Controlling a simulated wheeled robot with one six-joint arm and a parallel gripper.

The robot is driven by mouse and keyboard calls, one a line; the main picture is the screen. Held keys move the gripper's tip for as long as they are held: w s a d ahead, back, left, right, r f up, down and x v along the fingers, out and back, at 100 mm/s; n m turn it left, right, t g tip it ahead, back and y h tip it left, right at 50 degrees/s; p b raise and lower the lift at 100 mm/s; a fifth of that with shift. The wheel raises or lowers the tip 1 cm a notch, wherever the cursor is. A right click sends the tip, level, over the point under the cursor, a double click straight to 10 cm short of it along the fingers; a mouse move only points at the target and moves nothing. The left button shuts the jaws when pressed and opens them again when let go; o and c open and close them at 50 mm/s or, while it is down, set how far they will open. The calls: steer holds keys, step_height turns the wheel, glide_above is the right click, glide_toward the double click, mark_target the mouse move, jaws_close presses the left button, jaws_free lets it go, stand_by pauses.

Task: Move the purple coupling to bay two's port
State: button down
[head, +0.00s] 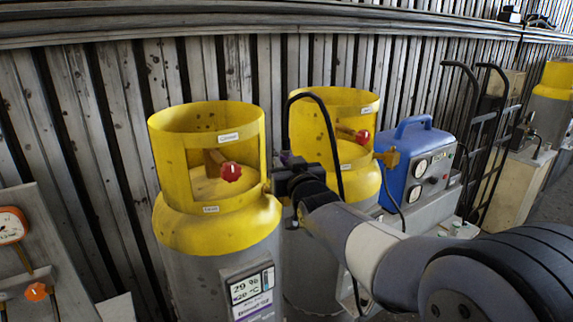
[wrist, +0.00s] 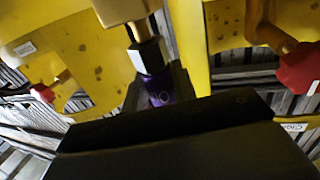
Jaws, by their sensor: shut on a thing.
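The purple coupling (wrist: 158,90) is between the dark jaws of my gripper (wrist: 160,100) in the wrist view. My gripper is shut on it. A silver hex nut (wrist: 148,55) on a brass fitting (wrist: 124,10) is right against the coupling's end; I cannot tell whether they are joined. In the head view my gripper (head: 279,184) is beside the right side of the near yellow-topped cylinder (head: 212,232). The coupling is mostly hidden there by the gripper. A black hose (head: 335,125) loops up from the gripper and down in front of the second cylinder (head: 350,100). No bay number is legible.
Red valve knobs (head: 231,172) sit inside the cylinder collars. A blue gauge box (head: 420,165) stands right of the second cylinder, with a hand truck (head: 480,140) beyond. A slatted wall (head: 90,130) closes the back.

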steer(key=shift+f+b, duration=0.9)
steer(key=shift+b, duration=0.15)
steer(key=c, duration=1.1)
jaws_free()
steer(key=shift+o, duration=0.2)
steer(key=shift+s, duration=0.1)
steer(key=b+v, duration=0.2)
steer(key=v, duration=0.8)
steer(key=shift+s+b, duration=0.3)
steer(key=shift+b, duration=0.1)
steer(key=shift+w+d, duration=0.1)
steer(key=shift+d, duration=0.05)
steer(key=p+x, duration=0.3)
steer(key=x, duration=0.7)
steer(key=shift+w+a, duration=0.2)
steer(key=shift+w, duration=0.15)
steer(key=shift+r, duration=0.1)
